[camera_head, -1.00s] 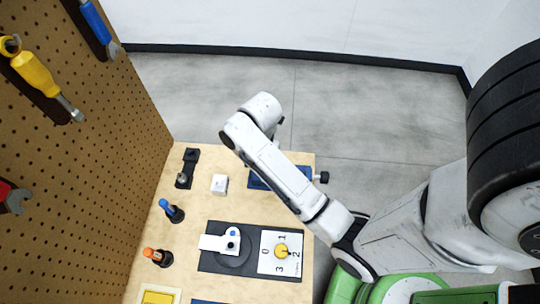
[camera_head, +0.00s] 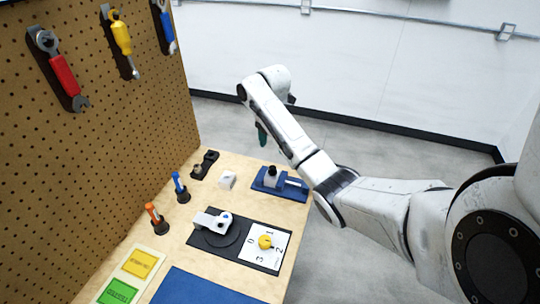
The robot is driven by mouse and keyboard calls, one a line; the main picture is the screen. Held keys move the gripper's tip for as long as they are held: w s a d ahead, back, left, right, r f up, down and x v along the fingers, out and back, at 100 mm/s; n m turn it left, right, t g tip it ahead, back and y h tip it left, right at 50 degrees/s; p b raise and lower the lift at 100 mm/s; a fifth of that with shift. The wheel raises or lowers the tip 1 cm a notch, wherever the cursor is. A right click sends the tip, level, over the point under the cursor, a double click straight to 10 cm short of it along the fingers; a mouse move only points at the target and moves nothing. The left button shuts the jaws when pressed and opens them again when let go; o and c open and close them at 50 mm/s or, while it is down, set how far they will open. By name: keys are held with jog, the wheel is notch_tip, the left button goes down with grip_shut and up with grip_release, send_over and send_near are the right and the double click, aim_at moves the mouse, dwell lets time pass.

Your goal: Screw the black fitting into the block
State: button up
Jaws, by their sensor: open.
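A small grey block (camera_head: 271,181) with a black top (camera_head: 271,170) sits on a blue fixture (camera_head: 300,194) at the table's far right corner. I cannot tell whether the black top is the fitting or how deep it sits. A dark holder (camera_head: 197,172) with a small rounded part stands at the far left. A white block (camera_head: 228,180) lies between the holder and the fixture. My gripper (camera_head: 262,134) shows only as a dark tip hanging beyond my forearm, above and behind the fixture; the forearm hides most of it. It is open and apart from the fixture.
A blue-handled tool (camera_head: 179,186) and an orange-handled tool (camera_head: 156,218) stand upright at the left. A dark plate (camera_head: 246,256) carries a white lever and a yellow knob (camera_head: 265,242). Yellow and green pads lie nearer. A pegboard (camera_head: 90,150) walls the left side.

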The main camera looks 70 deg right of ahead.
aim_at(272, 167)
notch_tip(272, 167, down, 11)
jog(key=shift+r, duration=0.1)
dwell(0.5)
grip_shut()
jog(key=shift+r+m+p, duration=0.15)
jog(key=shift+m+p, duration=0.2)
jog(key=shift+m, duration=0.25)
jog(key=shift+m+p, duration=0.45)
jog(key=shift+m, duration=0.95)
